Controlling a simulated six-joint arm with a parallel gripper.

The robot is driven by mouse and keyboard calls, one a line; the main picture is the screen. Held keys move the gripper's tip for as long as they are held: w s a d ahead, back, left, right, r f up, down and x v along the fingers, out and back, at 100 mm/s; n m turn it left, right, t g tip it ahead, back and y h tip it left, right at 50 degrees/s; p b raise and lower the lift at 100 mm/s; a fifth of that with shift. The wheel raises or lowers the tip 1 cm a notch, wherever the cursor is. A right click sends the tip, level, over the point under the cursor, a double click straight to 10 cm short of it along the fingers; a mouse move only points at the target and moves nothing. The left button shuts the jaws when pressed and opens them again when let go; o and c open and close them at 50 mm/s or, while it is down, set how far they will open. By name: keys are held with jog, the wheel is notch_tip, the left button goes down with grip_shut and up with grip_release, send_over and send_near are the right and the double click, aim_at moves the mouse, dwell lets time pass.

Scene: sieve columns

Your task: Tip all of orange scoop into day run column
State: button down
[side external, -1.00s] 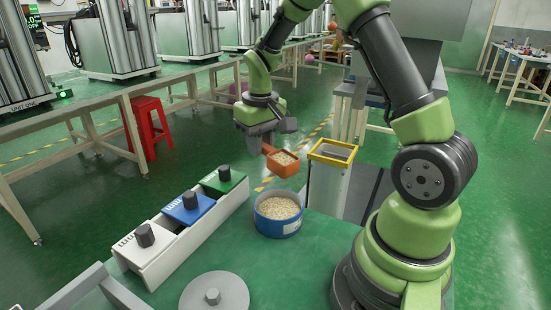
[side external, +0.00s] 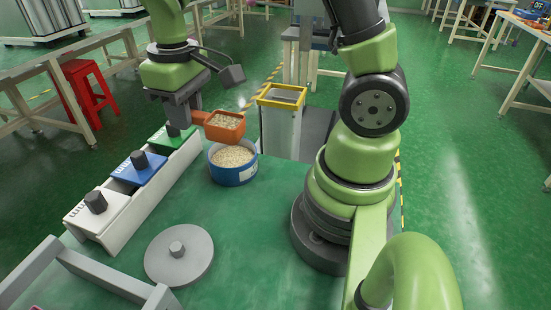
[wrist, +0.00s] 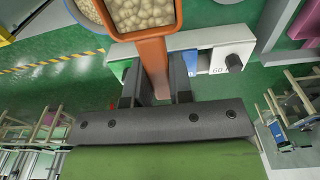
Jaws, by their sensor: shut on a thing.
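The orange scoop (side external: 224,135) is held level and full of pale beige grains. My gripper (side external: 193,115) is shut on its handle; the wrist view shows the handle (wrist: 154,68) between the two fingers. The scoop hangs just above and behind the blue tub (side external: 232,176), which also holds pale grains. A tall white column (side external: 281,132) with a yellow rim (side external: 282,97) stands to the right of the scoop, apart from it. Its opening looks grey inside. I cannot read any label naming it as the day run column.
A long white box (side external: 125,215) with green, blue and white knobbed lids lies left of the tub. A round grey lid (side external: 179,256) and a grey frame (side external: 95,275) are at the front of the green table. A red stool (side external: 90,88) stands beyond.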

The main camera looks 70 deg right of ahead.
jog(key=w+d+m, duration=0.3)
jog(key=d+m, duration=0.8)
jog(key=d, duration=1.3)
jog(key=s+d+m, duration=1)
jog(key=s+d, duration=0.3)
jog(key=d, duration=0.3)
jog(key=w+a+r+g+h, duration=0.1)
jog(key=a+r+g+h, duration=0.3)
jog(key=h, duration=0.8)
jog(key=shift+w+a+r+h, duration=0.3)
jog(key=shift+a+r, duration=0.1)
jog(key=shift+a, duration=0.1)
